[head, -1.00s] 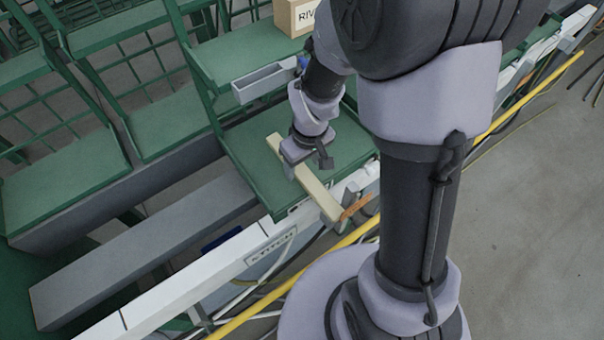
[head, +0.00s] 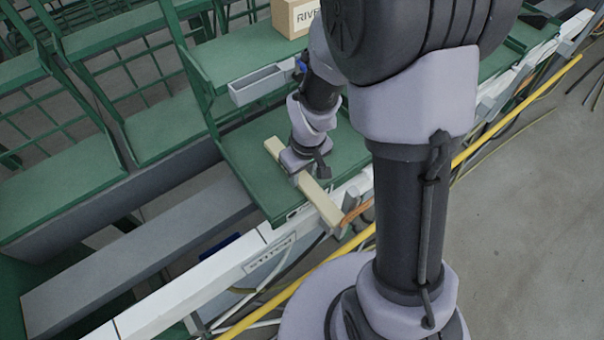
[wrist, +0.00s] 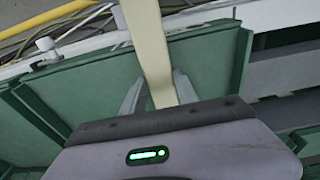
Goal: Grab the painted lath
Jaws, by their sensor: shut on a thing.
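The painted lath (head: 322,204) is a long, cream-coloured bar. In the head view it lies slantwise over a green tray (head: 251,166), its near end sticking out past the tray's front edge. My gripper (head: 298,171) is above the lath's middle, pointing down, and its fingers are hidden there. In the wrist view the lath (wrist: 149,45) runs up from between the two grey fingers of my gripper (wrist: 159,92), which are shut on it. I cannot tell whether the lath still touches the tray.
A cardboard box (head: 294,16) lettered "RIV" stands on a green shelf behind. A grey open bin (head: 262,85) hangs at the shelf's front edge. A white rail (head: 190,290) and a yellow pipe (head: 290,290) run along the front. Bare floor (head: 540,180) lies at right.

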